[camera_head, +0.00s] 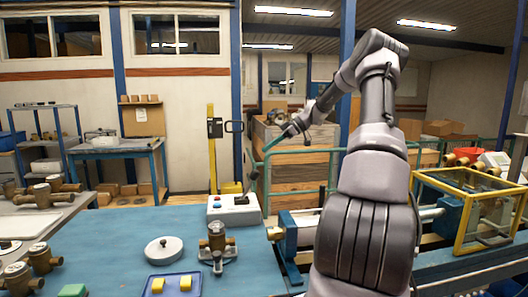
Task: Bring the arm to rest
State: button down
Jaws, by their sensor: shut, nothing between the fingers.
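My arm rises from the lower right, bends at the top, and reaches down to the left. My gripper (289,131) is at its far end, in the air above and beyond the far side of the blue bench (130,240). It looks small here; the fingers appear closed with nothing held. The gripper is apart from the bench things. A white control box (226,211) with a red and a blue button and a lever stands at the bench's far edge, below and left of the gripper.
A brass meter (217,239) on a stand, a white round disc (164,250) and a blue tray (174,284) with yellow blocks lie on the bench. A yellow-framed case (470,210) stands right. A green railing (330,152) and wooden crates (290,175) are behind.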

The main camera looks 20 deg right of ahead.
dwell(0.4)
jog(key=s+a+r+m+h, duration=0.35)
jog(key=s+a+r, duration=0.2)
jog(key=s, duration=0.25)
jog(key=s+a+r+m+h, duration=0.3)
jog(key=s+a+r+m, duration=0.1)
jog(key=s+a, duration=0.35)
jog(key=s+r+m+t+h, duration=0.2)
jog(key=s+m, duration=0.8)
jog(key=s, duration=1.1)
jog(key=shift+s+a+r+t, duration=0.3)
jog(key=shift+a+r+t, duration=0.1)
jog(key=shift+r+t, duration=0.7)
jog(key=shift+f+m, duration=0.1)
jog(key=shift+m, duration=0.15)
